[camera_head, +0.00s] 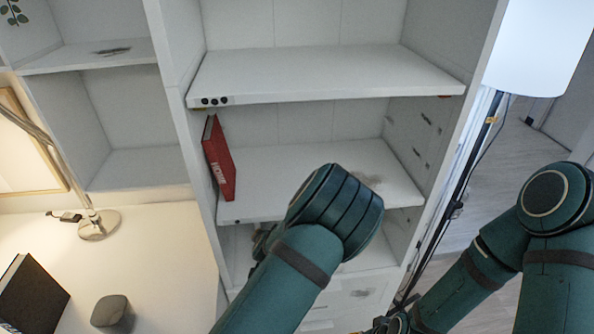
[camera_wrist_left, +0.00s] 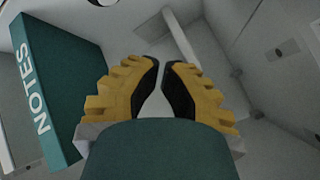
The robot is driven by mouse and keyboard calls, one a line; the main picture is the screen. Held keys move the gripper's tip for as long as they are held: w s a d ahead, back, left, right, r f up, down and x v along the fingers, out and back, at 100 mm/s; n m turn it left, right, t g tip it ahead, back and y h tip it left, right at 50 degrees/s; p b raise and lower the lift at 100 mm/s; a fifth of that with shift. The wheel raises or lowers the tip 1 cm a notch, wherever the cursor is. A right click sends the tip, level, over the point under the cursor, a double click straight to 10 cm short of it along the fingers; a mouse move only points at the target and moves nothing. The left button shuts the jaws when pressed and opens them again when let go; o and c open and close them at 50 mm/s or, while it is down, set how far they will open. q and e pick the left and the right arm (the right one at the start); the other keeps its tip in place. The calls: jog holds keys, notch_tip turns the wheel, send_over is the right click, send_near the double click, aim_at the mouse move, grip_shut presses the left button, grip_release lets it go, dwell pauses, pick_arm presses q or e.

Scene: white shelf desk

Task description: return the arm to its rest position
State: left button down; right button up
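My left arm (camera_head: 290,265) reaches up in front of the shelf unit in the head view, its rounded joint (camera_head: 336,212) before the middle and lower shelves. It hides most of its own gripper there. In the left wrist view my left gripper (camera_wrist_left: 161,64) has yellow fingers with black pads. Their tips nearly meet and nothing is held between them. A green book marked NOTES (camera_wrist_left: 50,95) stands left of the fingers, apart from them. My right arm (camera_head: 500,245) is folded at the right; its gripper is mostly hidden or cut off at the bottom edge.
A red book (camera_head: 219,160) leans on the middle shelf (camera_head: 290,165). The upper shelf (camera_head: 320,75) is empty. The desk (camera_head: 150,250) at left bears a lamp base (camera_head: 97,225), a black book (camera_head: 30,295) and a dark speaker-like object (camera_head: 112,313). A floor lamp (camera_head: 540,50) stands right of the shelf.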

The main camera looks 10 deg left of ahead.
pick_arm(q)
jog(key=s+f+n+g+h, duration=0.1)
jog(key=s+f+n+g, duration=0.1)
jog(key=s+f, duration=0.35)
jog(key=s+f+n+g+h, duration=0.1)
jog(key=s+f+g, duration=0.2)
jog(key=s, duration=0.5)
jog(key=s+d+r+n+g+h, duration=0.2)
jog(key=s+d+h, duration=0.3)
jog(key=s+d, duration=0.3)
jog(key=s+r+n, duration=0.1)
jog(key=s, duration=0.2)
jog(key=shift+s+r, duration=0.2)
jog(key=shift+s, duration=0.2)
